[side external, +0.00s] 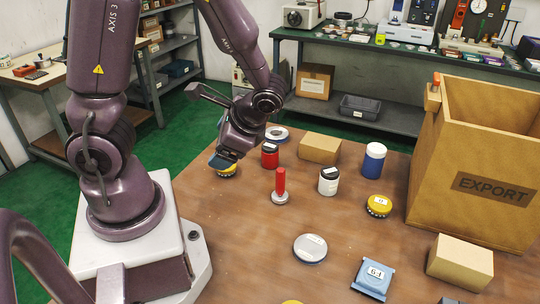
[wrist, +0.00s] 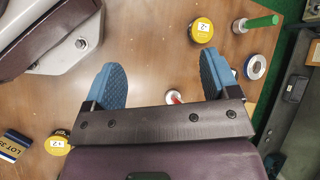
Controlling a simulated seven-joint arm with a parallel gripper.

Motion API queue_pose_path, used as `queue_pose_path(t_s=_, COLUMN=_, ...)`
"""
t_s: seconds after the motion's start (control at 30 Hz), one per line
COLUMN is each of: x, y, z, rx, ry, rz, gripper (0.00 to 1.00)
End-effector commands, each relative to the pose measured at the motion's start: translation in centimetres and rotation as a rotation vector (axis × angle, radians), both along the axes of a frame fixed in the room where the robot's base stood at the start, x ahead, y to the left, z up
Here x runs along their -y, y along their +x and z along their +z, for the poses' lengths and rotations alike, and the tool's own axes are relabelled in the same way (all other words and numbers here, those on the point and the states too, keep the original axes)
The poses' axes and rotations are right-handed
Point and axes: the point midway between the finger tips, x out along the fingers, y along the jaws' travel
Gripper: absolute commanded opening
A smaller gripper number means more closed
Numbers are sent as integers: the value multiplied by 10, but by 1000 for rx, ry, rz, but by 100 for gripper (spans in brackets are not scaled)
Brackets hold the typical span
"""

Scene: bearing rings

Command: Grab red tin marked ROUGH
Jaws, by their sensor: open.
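A red tin (side external: 270,159) with a dark lid and a pale label stands upright on the brown table in the side view; its lettering is too small to read. My gripper (side external: 224,158) is to the left of the tin, above a yellow tin (side external: 228,171), and does not touch the red one. In the wrist view my gripper (wrist: 163,78) has its two blue fingers wide apart with nothing held. A small red and white thing (wrist: 173,97) shows between them, mostly hidden by the gripper body; I cannot tell whether it is the red tin.
A red peg on a silver base (side external: 280,185), a white jar (side external: 328,182), a blue and white jar (side external: 374,160) and a tan block (side external: 319,148) stand near the red tin. A silver ring (side external: 277,133) lies behind it. The tall EXPORT box (side external: 480,150) is at the right.

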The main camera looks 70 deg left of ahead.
Motion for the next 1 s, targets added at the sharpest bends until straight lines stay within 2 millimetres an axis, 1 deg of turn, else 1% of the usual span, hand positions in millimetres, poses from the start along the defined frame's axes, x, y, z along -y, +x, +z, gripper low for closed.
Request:
queue_pose_path(t_s=0.03, x=-13, y=-3, z=-9, rx=-88, ry=73, rz=-48, gripper=81)
queue_pose_path(t_s=0.1, x=-33, y=-4, z=-17, rx=-195, ry=178, rz=-127, gripper=81)
queue_pose_path(t_s=0.27, x=-75, y=4, z=-28, rx=-426, ry=421, rz=-354, gripper=81)
queue_pose_path(t_s=0.3, x=-85, y=8, z=-30, rx=-480, ry=481, rz=-420, gripper=81)
queue_pose_path(t_s=0.37, x=-99, y=18, z=-34, rx=-557, ry=572, rz=-531, gripper=81)
queue_pose_path(t_s=0.47, x=-117, y=39, z=-42, rx=-672, ry=712, rz=-748, gripper=81)
queue_pose_path(t_s=0.5, x=-122, y=49, z=-46, rx=-710, ry=765, rz=-845, gripper=81)
queue_pose_path(t_s=0.63, x=-128, y=83, z=-64, rx=-758, ry=878, rz=-1140, gripper=81)
queue_pose_path(t_s=0.7, x=-126, y=99, z=-70, rx=-734, ry=908, rz=-1255, gripper=81)
queue_pose_path(t_s=0.8, x=-118, y=118, z=-74, rx=-664, ry=932, rz=-1358, gripper=81)
queue_pose_path(t_s=0.9, x=-112, y=126, z=-77, rx=-615, ry=941, rz=-1408, gripper=81)
queue_pose_path(t_s=1.0, x=-112, y=126, z=-85, rx=-592, ry=947, rz=-1402, gripper=81)
